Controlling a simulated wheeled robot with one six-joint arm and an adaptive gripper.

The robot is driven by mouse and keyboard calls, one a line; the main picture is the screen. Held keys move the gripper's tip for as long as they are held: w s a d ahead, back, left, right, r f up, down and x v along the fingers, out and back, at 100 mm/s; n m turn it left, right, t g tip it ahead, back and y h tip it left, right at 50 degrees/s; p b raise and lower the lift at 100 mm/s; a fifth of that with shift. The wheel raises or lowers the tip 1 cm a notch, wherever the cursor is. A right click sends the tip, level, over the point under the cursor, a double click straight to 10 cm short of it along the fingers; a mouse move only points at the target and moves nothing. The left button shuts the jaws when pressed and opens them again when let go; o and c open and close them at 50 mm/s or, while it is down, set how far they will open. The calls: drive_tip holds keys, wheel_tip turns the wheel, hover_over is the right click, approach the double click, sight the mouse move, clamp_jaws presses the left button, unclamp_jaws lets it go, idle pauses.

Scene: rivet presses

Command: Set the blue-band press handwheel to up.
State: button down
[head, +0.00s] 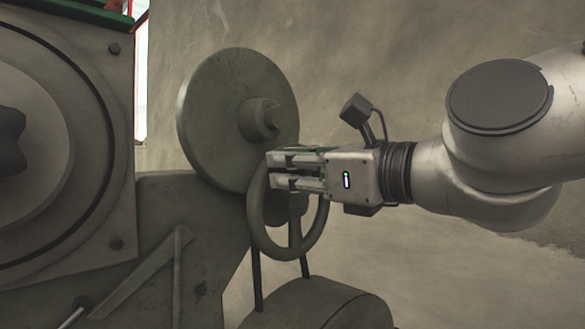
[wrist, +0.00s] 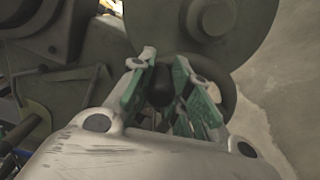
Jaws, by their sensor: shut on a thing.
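A dark grey-green handwheel (head: 284,250) with an open ring rim hangs low in front of a large disc in the head view. My gripper (head: 271,170) reaches in from the right and is shut on the upper part of its rim. In the wrist view my green-padded fingers (wrist: 165,64) stand on both sides of a dark part between them, and the wheel's rim (wrist: 229,97) shows to the right. The fingers hide part of the rim. I see no blue band in either view, and the wheel's setting cannot be read.
The large round disc (head: 215,120) with a hub stands just behind my gripper. A grey machine housing (head: 120,200) fills the left side. A rounded dark body (head: 320,305) lies below the wheel.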

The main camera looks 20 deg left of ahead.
drive_tip(key=c, duration=1.3)
unclamp_jaws()
drive_tip(key=shift+w+r, duration=0.1)
drive_tip(key=shift+r, duration=0.05)
drive_tip(key=v, duration=1.2)
